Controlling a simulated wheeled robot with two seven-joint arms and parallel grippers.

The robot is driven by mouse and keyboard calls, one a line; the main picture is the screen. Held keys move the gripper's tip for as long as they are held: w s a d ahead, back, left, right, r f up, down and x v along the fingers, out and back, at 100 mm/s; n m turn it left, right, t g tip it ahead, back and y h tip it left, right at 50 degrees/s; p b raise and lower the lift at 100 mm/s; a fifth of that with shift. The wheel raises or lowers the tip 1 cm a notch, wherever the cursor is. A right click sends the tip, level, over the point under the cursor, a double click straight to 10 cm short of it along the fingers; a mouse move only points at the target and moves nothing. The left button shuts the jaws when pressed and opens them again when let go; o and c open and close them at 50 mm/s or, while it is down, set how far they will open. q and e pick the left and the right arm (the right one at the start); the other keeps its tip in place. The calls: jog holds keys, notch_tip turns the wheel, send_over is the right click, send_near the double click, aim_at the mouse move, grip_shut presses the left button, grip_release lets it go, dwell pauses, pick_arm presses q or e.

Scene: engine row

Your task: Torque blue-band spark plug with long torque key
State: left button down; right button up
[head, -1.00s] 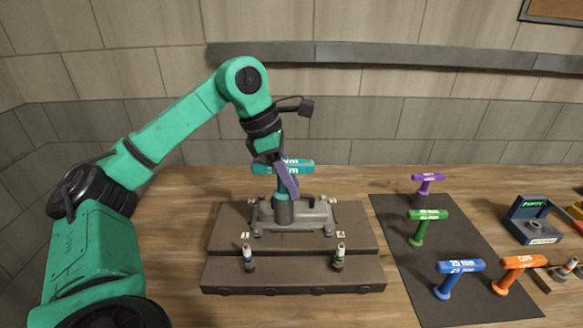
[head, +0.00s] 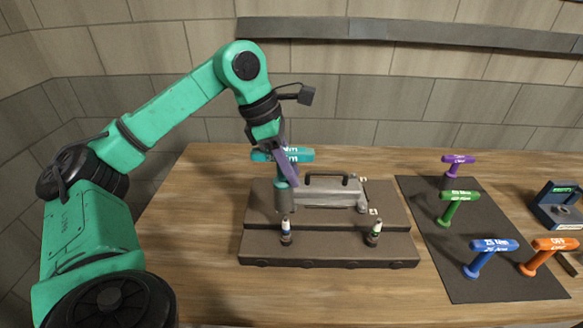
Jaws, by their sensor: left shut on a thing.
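My left gripper (head: 281,160) is shut on a teal T-handled torque key (head: 302,154) marked in Nm. The key is upright, and its grey socket end (head: 284,198) hangs over the left part of the dark stepped base. The blue-band spark plug (head: 286,233) stands upright on the front step of that base, just below the socket in the picture. A small gap seems to show between them. A second plug with a green band (head: 375,233) stands at the right of the same step. My right gripper is not in view.
A grey block with a black handle (head: 333,190) sits on the base (head: 330,249), right of the socket. A dark mat (head: 505,267) holds purple (head: 457,159), green (head: 459,196), blue (head: 494,245) and orange (head: 554,244) T-handled keys. A dark blue device (head: 556,206) stands at the far right.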

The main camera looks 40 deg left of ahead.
aim_at(292, 207)
pick_arm(q)
notch_tip(292, 207, down, 5)
jog(key=b, duration=0.3)
jog(key=shift+w+r+b, duration=0.15)
jog(key=shift+r+b, duration=0.05)
jog(key=shift+b, duration=0.15)
notch_tip(292, 207, down, 6)
jog(key=b, duration=0.5)
jog(key=shift+d, duration=0.1)
jog(key=shift+f+b, duration=0.2)
jog(key=shift+b, duration=0.2)
jog(key=shift+s+d, duration=0.2)
dwell(0.4)
jog(key=shift+w+a, duration=0.2)
dwell(0.4)
jog(key=shift+r, duration=0.1)
